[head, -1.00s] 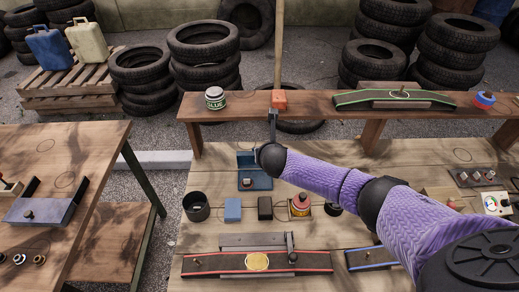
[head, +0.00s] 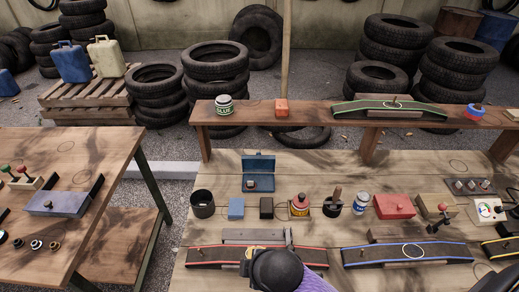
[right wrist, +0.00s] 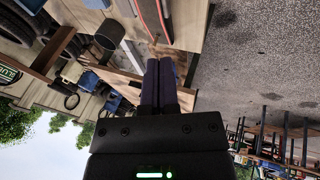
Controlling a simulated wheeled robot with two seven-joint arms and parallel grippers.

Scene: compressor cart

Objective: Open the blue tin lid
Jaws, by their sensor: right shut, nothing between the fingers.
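The blue tin (head: 258,184) sits at the back of the pale wooden table in the head view. Its lid (head: 259,164) stands raised at the rear, and a small dark-topped item lies inside. My right gripper (right wrist: 160,64) shows in the right wrist view with its two dark fingers together and nothing between them. In the head view, my right arm's black wrist is at the bottom centre, in front of the red-edged track and well clear of the tin. The fingers are hardly distinguishable there. My left gripper is not in view.
The red-edged track (head: 210,257) lies nearer. A raised shelf (head: 330,117) runs behind, carrying a glue tin (head: 224,105) and an orange block (head: 281,107).

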